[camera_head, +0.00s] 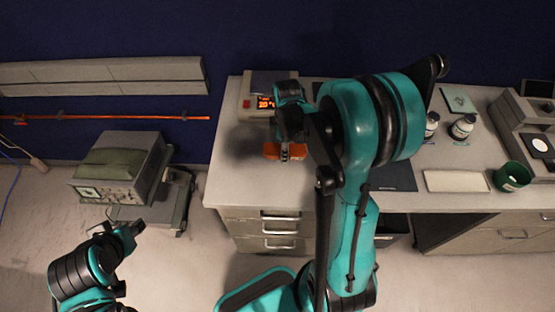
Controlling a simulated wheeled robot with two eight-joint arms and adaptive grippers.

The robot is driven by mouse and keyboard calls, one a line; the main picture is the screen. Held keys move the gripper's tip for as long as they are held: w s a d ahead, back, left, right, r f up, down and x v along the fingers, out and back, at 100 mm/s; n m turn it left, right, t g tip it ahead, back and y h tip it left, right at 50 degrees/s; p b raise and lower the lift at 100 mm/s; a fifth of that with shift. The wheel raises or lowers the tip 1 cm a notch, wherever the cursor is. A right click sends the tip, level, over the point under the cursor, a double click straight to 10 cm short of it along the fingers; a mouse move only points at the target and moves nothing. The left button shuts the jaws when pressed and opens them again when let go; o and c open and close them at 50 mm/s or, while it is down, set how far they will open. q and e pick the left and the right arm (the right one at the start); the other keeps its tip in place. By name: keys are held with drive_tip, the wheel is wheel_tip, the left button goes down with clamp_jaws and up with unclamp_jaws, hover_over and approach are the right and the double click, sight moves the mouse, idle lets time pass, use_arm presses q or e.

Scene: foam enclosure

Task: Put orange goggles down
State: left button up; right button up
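My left gripper (133,229) is at the lower left, above the floor and away from the desk. Its fingers are too small and dark to read.
A device with a lit orange display (265,102) stands behind the goggles on the desk (228,168). An oscilloscope (105,193) sits on a cart at left. The desk's left front is clear.

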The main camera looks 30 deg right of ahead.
sight(278, 165)
drive_tip(key=shift+w+a+f, duration=0.2)
drive_tip(key=shift+a+f, duration=0.2)
drive_tip(key=shift+a, duration=0.15)
drive_tip(key=shift+w+a+f, duration=0.15)
drive_tip(key=shift+a+f, duration=0.2)
drive_tip(key=shift+a, duration=0.15)
drive_tip(key=shift+f+b, duration=0.7)
drive_tip(key=shift+f, duration=1.25)
drive_tip(key=shift+f, duration=0.15)
drive_tip(key=o, duration=1.1)
drive_tip(key=shift+o, duration=0.2)
